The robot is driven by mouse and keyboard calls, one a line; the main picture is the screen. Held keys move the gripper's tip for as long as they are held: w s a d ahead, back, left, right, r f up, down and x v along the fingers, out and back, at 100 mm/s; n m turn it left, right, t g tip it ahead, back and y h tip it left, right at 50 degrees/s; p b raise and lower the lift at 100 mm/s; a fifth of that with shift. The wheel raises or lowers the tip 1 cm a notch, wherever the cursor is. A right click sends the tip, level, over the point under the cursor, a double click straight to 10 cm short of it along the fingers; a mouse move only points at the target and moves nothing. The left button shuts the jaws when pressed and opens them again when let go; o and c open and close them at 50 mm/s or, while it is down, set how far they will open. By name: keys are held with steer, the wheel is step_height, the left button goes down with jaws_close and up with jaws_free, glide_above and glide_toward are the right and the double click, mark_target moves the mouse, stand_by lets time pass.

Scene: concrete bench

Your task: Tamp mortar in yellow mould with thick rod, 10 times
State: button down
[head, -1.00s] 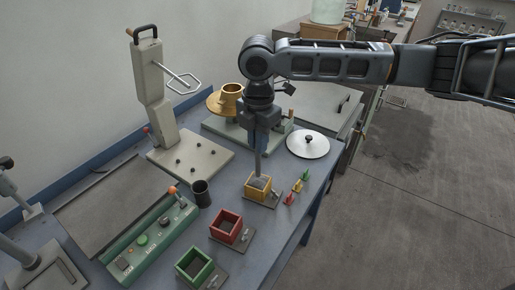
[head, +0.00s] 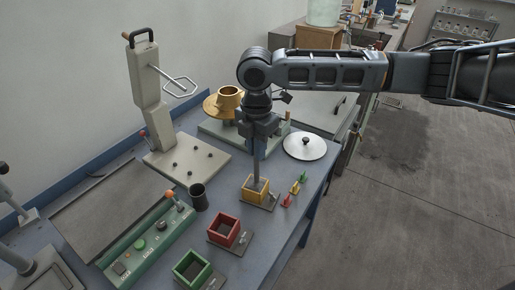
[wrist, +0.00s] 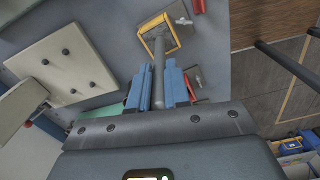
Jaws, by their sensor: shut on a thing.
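The yellow mould (head: 254,196) stands on its base plate near the right edge of the bench, and it also shows in the wrist view (wrist: 146,28). My gripper (head: 260,136) is above it, shut on the thick grey rod (head: 257,168). The rod points down and its lower end is inside the yellow mould. In the wrist view the rod (wrist: 158,72) runs from between the blue jaws (wrist: 160,88) to the mould's opening. Grey mortar fills the mould; the rod's tip is hard to make out, so I cannot tell how deep it sits.
A red mould (head: 223,230) and a green mould (head: 192,268) stand in front. A dark cup (head: 198,197) is to the left. Small coloured pieces (head: 295,187) and a round lid (head: 305,147) lie to the right. A brass flow table (head: 228,100) stands behind.

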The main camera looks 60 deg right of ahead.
steer(key=shift+w+a+r, duration=0.1)
steer(key=shift+a+r, duration=0.1)
steer(key=shift+r, duration=0.85)
